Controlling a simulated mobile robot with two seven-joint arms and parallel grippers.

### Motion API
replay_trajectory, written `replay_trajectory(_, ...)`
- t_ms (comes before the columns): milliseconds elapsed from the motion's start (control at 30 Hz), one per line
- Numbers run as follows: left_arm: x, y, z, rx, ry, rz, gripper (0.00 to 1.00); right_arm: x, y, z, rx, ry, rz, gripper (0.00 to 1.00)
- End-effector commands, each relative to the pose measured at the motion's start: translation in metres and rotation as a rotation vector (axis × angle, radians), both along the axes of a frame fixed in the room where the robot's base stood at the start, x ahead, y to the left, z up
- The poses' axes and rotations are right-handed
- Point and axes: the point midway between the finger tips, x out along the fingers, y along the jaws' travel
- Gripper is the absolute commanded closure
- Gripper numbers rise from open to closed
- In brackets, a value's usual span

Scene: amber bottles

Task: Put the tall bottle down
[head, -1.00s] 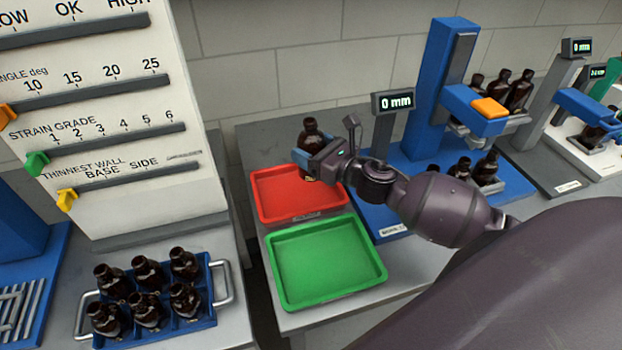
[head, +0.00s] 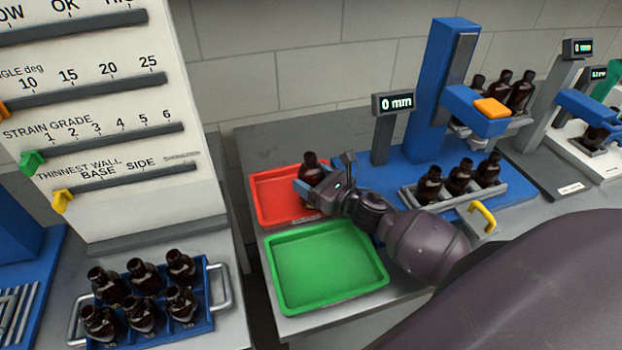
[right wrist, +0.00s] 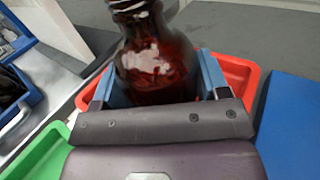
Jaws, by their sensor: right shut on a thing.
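A dark amber bottle (head: 312,170) is held upright between the blue fingers of my right gripper (head: 303,188), over the red tray (head: 268,205). In the right wrist view the same bottle (right wrist: 155,65) sits between both fingers, with the red tray (right wrist: 240,75) around and behind it. The gripper hides the bottle's lower part, so I cannot tell whether its base touches the tray. My left gripper is not in view.
A green tray (head: 325,265) lies empty in front of the red one. A blue gauge stand (head: 450,90) with a rack of bottles (head: 458,180) is to the right. A blue crate of several bottles (head: 208,322) stands at the lower left.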

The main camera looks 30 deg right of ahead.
Motion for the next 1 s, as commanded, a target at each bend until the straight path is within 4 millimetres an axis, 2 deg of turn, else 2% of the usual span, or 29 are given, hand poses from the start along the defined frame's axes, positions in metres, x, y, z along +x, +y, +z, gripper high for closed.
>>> replay_trajectory(167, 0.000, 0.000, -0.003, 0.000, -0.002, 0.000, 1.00, 0.000, 0.000, -0.003, 0.000, -0.001, 0.000, 0.60)
replay_trajectory(200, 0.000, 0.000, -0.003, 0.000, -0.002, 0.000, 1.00, 0.000, 0.000, -0.003, 0.000, 0.000, 0.000, 0.29)
replay_trajectory(333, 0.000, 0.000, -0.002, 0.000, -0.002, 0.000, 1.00, 0.000, 0.000, -0.003, 0.000, 0.000, 0.000, 0.09)
replay_trajectory(367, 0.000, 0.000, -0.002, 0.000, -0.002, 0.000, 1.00, 0.000, 0.000, -0.003, 0.000, 0.000, 0.000, 0.06)
replay_trajectory(733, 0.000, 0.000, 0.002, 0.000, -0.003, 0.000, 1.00, 0.000, 0.000, 0.001, 0.001, 0.000, 0.000, 0.06)
replay_trajectory(867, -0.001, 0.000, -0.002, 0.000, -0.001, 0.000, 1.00, -0.015, -0.005, -0.002, 0.000, 0.002, -0.001, 0.06)
replay_trajectory(1000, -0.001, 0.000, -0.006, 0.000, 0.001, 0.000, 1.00, -0.038, -0.013, -0.002, 0.000, 0.003, -0.001, 0.06)
